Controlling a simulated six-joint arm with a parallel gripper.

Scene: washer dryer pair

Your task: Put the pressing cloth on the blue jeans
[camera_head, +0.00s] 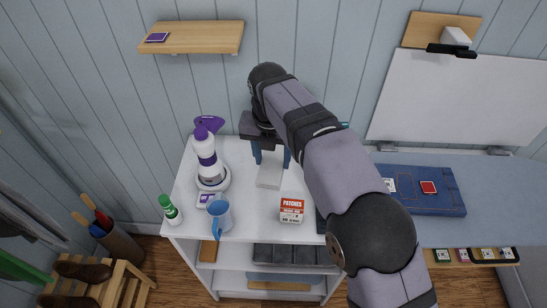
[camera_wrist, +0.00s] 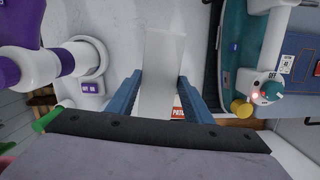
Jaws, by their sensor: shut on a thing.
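My gripper (camera_head: 271,160) is over the white shelf top, its two blue fingers shut on a pale grey-white cloth (camera_head: 269,177), which I take for the pressing cloth. In the wrist view the cloth (camera_wrist: 162,75) is a flat strip between the fingers (camera_wrist: 160,98). I cannot tell whether its lower end touches the shelf top. The folded blue jeans (camera_head: 440,200) lie on the blue-grey board at the right, with a white label and a small red patch on them. The jeans (camera_wrist: 300,45) also show at the right edge of the wrist view.
A purple-capped white bottle (camera_head: 206,158), a blue jug (camera_head: 219,218) and a green-capped bottle (camera_head: 170,210) stand left on the shelf top (camera_head: 250,222). A patches box (camera_head: 291,209) stands in front. A teal appliance (camera_wrist: 240,50) lies between cloth and jeans in the wrist view.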

